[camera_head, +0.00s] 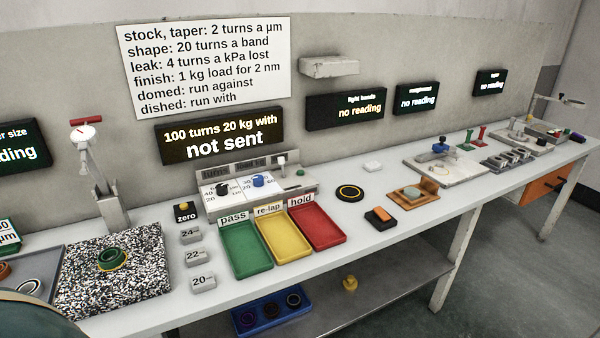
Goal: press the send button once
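A grey control panel (262,199) stands at the back of the bench, with a black knob (222,189), a blue knob (258,181) and a small white-topped lever (281,160). A small green button (300,173) sits at its right end; no send label is readable there. A black display (219,135) above the panel reads "100 turns 20 kg with not sent". Neither of my grippers is in view.
Green (246,261), yellow (278,251) and red (315,238) trays lie before the panel. A yellow zero button (184,206) is left of it. A speckled plate (82,278) with a ring (112,259) and an upright stand (98,180) occupy the left.

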